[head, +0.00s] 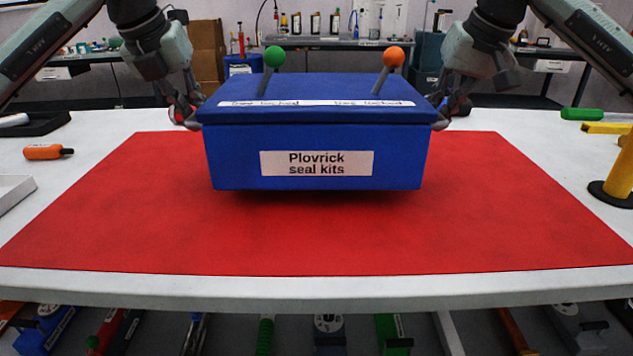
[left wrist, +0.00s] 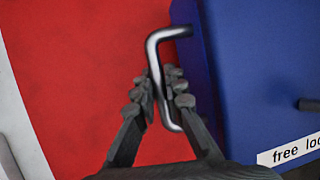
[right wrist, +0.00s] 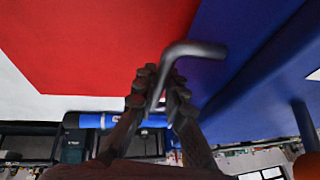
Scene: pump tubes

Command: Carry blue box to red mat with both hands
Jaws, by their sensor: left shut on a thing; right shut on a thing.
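The blue box (head: 400,155), labelled "Plovrick seal kits", is level above the red mat (head: 315,240), with a dark shadow under it. Two levers stand on its lid, one with a green knob (head: 274,57) and one with an orange knob (head: 393,57). My left gripper (head: 188,112) is at the box's left side; in the left wrist view its fingers (left wrist: 157,92) are shut on a metal side handle (left wrist: 163,50). My right gripper (head: 452,108) is at the right side; in the right wrist view its fingers (right wrist: 160,88) are shut on the other handle (right wrist: 195,50).
The white table (head: 320,288) carries the mat. An orange screwdriver (head: 45,152) and a white tray (head: 14,190) lie on the left. A yellow stand (head: 620,175) and a green-handled tool (head: 590,114) are on the right. The mat's front part is clear.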

